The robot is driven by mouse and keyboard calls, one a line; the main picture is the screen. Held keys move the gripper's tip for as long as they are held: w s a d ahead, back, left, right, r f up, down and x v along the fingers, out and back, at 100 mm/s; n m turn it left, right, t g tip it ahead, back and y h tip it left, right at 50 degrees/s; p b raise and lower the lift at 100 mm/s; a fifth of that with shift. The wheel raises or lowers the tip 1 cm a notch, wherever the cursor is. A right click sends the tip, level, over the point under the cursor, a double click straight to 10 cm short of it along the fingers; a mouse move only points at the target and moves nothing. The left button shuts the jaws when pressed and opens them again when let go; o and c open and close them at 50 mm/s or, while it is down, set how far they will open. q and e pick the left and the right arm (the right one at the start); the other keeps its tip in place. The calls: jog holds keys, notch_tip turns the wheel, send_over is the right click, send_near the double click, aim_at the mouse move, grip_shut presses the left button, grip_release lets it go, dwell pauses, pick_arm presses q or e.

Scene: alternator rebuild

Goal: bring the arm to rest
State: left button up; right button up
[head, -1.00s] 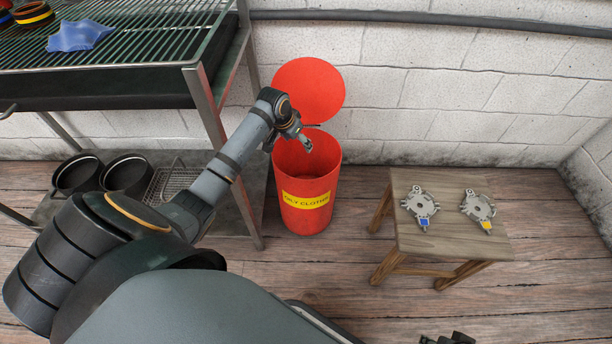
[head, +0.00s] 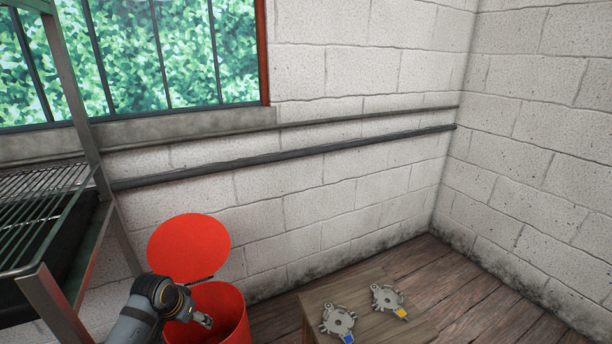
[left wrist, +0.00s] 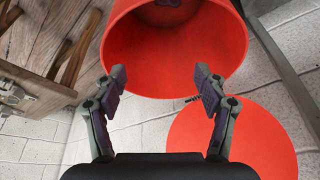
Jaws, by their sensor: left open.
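My left gripper (head: 203,320) is at the mouth of the red bin (head: 232,315), with my arm coming in from the lower left. In the left wrist view the fingers of my left gripper (left wrist: 160,80) are spread apart with nothing between them. The open mouth of the red bin (left wrist: 178,55) lies just beyond the fingertips. The round red lid (head: 190,247) stands open behind the bin, and it also shows in the left wrist view (left wrist: 235,145). My right gripper is not in view.
A wooden stool (head: 318,300) right of the bin bears two metal parts, one with a blue tag (head: 338,321) and one with a yellow tag (head: 385,298). A metal wire rack (head: 45,205) stands at the left. A pipe (head: 290,155) runs along the block wall.

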pick_arm(q)
jog(key=s+d+f+y, duration=0.1)
jog(key=s+d, duration=0.4)
jog(key=s, duration=0.6)
jog(key=s+d+f, duration=0.1)
jog(key=s+d, duration=0.4)
jog(key=s, duration=0.6)
jog(key=s+d+f+g+h+p, duration=0.15)
jog(key=s+f+p, duration=0.25)
jog(key=f+p, duration=0.55)
jog(key=s+a+f+p, duration=0.1)
jog(key=s+a+p, duration=0.1)
jog(key=s+p, duration=0.6)
jog(key=s+a+f+g+y+p, duration=0.1)
jog(key=s+a+f+p, duration=0.1)
jog(key=s+p, duration=0.7)
jog(key=a+p, duration=0.1)
jog(key=p, duration=0.2)
jog(key=shift+s+f+n, duration=0.15)
jog(key=shift+n, duration=0.25)
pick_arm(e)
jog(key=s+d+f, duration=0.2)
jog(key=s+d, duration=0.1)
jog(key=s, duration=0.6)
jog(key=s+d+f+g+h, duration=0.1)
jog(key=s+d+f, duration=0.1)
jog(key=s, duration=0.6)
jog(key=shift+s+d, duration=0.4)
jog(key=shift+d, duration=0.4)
